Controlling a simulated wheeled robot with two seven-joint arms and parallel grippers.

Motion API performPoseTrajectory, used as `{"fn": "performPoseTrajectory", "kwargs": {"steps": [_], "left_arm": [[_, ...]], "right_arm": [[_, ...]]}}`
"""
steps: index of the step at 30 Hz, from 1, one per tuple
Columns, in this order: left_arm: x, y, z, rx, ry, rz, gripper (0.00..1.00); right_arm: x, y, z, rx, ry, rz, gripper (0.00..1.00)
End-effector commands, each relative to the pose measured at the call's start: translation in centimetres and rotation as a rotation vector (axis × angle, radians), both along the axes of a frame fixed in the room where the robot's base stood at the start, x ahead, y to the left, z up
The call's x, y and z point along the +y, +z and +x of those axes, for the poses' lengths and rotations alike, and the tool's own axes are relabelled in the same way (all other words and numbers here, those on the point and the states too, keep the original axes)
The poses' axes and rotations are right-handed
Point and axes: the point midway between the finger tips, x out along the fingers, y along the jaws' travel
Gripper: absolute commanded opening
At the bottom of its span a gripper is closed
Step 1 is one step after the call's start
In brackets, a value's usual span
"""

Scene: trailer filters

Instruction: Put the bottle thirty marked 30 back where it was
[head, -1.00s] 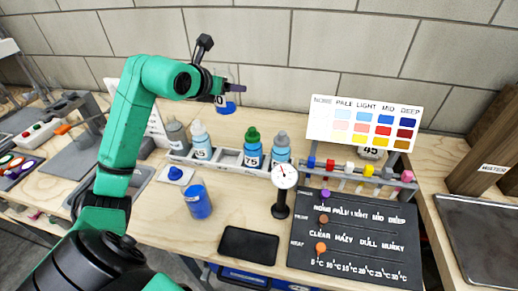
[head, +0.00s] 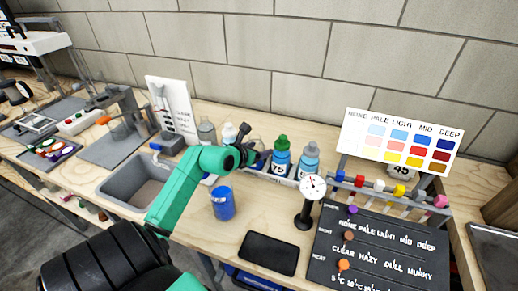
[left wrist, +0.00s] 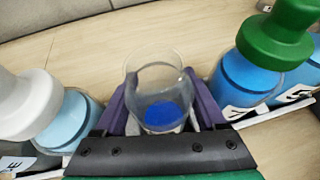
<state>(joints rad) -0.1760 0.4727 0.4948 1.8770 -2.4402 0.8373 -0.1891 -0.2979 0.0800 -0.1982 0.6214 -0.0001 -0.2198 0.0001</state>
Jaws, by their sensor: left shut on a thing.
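My left gripper (left wrist: 160,115) is shut on the bottle thirty (left wrist: 158,85), a clear open-topped vessel with blue liquid low inside. In the left wrist view it is between a white-capped bottle (left wrist: 30,105) on the left and a green-capped bottle (left wrist: 265,55) on the right. In the head view my left gripper is over the bottle rack (head: 292,181), between the same two bottles. My arm hides most of the held bottle and its 30 mark there. I cannot tell whether its base touches the rack. My right gripper is out of view.
A sink (head: 140,185) is left.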

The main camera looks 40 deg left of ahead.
Motion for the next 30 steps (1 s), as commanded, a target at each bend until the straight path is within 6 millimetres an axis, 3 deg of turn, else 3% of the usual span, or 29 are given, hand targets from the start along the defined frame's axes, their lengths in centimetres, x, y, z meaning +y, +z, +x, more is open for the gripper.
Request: {"fn": "performPoseTrajectory", "kwargs": {"steps": [4, 5, 6, 17, 30], "left_arm": [[0.0, -0.2, 0.0, -0.002, 0.000, 0.000, 0.00], [0.0, -0.3, 0.0, 0.000, 0.000, 0.000, 0.77], [0.0, -0.2, 0.0, 0.000, 0.000, 0.000, 0.86], [0.0, 0.2, -0.1, 0.000, 0.000, -0.001, 0.86], [-0.9, 3.7, -6.9, 0.001, 0.000, -0.001, 0.86]], "right_arm": [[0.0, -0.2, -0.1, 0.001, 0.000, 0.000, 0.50], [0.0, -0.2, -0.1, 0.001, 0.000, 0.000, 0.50], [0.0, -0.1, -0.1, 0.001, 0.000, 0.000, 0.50], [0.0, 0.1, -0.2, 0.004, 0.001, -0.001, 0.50], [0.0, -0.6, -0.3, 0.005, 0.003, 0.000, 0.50]]}}
